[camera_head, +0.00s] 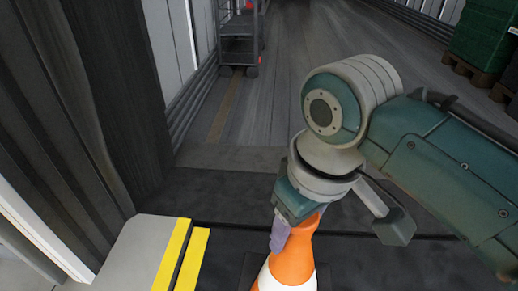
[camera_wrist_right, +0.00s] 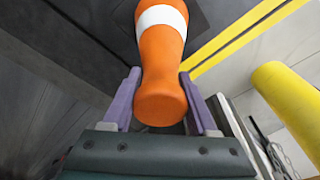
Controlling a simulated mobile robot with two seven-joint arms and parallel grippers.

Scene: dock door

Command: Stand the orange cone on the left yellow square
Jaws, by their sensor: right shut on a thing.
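My right gripper (camera_head: 285,235) is shut on the orange cone (camera_head: 293,262) near its narrow top. The cone is orange with a white band. In the head view its lower part is cut off by the bottom edge, so I cannot tell whether its base touches the floor. In the right wrist view the cone (camera_wrist_right: 161,60) sits between the two purple fingers of my right gripper (camera_wrist_right: 159,80). I cannot make out a whole yellow square; only yellow stripes (camera_head: 171,256) show, left of the cone. My left gripper is not in view.
A grey wheeled cart (camera_head: 240,45) stands at the back inside the trailer. Green crates on pallets (camera_head: 484,45) stand at the far right. A dark door-side pad (camera_head: 105,90) rises at the left. A yellow post (camera_wrist_right: 287,105) shows in the right wrist view.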

